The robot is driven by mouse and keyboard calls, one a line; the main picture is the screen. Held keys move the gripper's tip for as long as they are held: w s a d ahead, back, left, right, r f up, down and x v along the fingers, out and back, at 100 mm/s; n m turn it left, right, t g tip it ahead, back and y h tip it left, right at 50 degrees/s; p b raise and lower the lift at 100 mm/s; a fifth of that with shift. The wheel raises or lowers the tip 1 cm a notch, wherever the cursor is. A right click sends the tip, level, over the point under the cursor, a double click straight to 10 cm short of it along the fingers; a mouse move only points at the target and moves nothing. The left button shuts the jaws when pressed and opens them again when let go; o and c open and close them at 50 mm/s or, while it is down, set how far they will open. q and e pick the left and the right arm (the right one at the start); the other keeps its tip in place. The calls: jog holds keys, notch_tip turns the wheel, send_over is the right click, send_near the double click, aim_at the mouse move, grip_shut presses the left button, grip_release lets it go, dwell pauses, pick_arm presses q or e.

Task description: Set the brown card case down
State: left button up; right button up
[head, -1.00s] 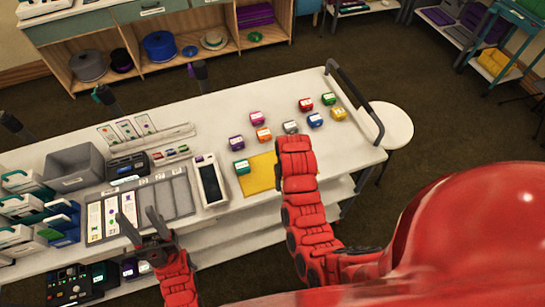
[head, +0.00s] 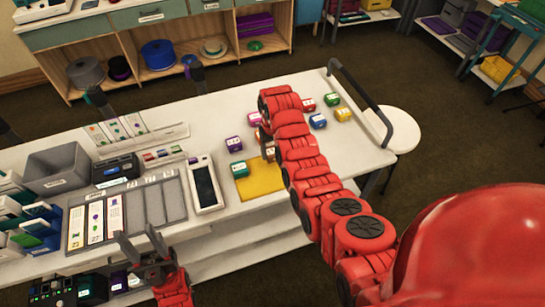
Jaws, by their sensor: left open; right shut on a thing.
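My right gripper (head: 264,138) hangs over the back of the yellow mat, mostly hidden behind its own red arm. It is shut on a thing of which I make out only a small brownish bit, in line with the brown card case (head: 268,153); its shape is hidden. I cannot tell whether it touches the table or mat. My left gripper (head: 140,240) is open and empty at the table's front edge, in front of the card tray.
The yellow mat (head: 262,183) lies on the white table with a green case (head: 238,169) at its left corner. A purple case (head: 233,144) stands behind. Red, blue and yellow cases (head: 343,115) stand right of my arm. A phone-like device (head: 205,186) lies left.

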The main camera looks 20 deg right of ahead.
aim_at(272, 157)
jog(key=shift+w+r, duration=0.1)
jog(key=shift+w, duration=0.05)
jog(key=shift+f+p, duration=0.25)
jog(key=shift+p, duration=0.15)
jog(key=shift+f+p, duration=0.55)
jog(key=shift+f, duration=1.05)
jog(key=shift+f, duration=0.2)
jog(key=o, duration=1.3)
jog(key=shift+o, duration=0.2)
